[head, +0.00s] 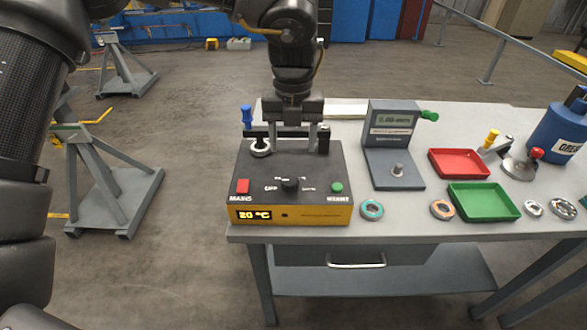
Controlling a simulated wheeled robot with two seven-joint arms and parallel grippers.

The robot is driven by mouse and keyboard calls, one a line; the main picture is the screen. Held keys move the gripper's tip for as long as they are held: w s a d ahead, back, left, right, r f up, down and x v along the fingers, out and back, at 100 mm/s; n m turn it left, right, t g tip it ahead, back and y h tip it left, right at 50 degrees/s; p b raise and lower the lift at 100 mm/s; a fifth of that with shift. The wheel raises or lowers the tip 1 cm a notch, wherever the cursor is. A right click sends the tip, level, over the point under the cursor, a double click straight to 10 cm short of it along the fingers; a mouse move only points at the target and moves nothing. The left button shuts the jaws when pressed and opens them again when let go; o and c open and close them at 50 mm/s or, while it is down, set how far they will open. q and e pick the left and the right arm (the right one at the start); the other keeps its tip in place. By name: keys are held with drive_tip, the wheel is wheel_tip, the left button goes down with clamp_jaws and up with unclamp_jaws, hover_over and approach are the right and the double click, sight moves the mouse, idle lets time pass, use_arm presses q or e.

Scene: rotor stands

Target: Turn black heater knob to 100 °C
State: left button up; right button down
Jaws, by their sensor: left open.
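The black heater knob (290,185) is on the sloped front of the black and yellow heater box (320,214) on the table. The display (254,215) below reads 20 °C. A red button (243,186) sits left of the knob and a green button (337,187) right of it. My left gripper (293,148) points down over the back part of the heater, behind the knob and apart from it. Its fingers are spread with nothing visible between them. My right gripper is not in view.
A metal ring (260,148) rests on the heater's back left, by a dark bar. A blue-handled tool (247,117) stands behind. A grey gauge stand (392,150) is close on the right, then red (459,163) and green (484,201) trays. Rings lie along the front.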

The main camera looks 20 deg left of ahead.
sight(290, 181)
use_arm(q)
drive_tip(key=f, duration=0.1)
drive_tip(key=s+f, duration=0.1)
drive_tip(key=shift+a+f, duration=0.35)
drive_tip(key=f+p, duration=0.1)
drive_tip(key=f, duration=0.5)
drive_tip(key=shift+w+f+p, duration=0.2)
drive_tip(key=shift+f+p, duration=0.2)
drive_tip(key=shift+f, duration=0.6)
drive_tip(key=c, duration=1)
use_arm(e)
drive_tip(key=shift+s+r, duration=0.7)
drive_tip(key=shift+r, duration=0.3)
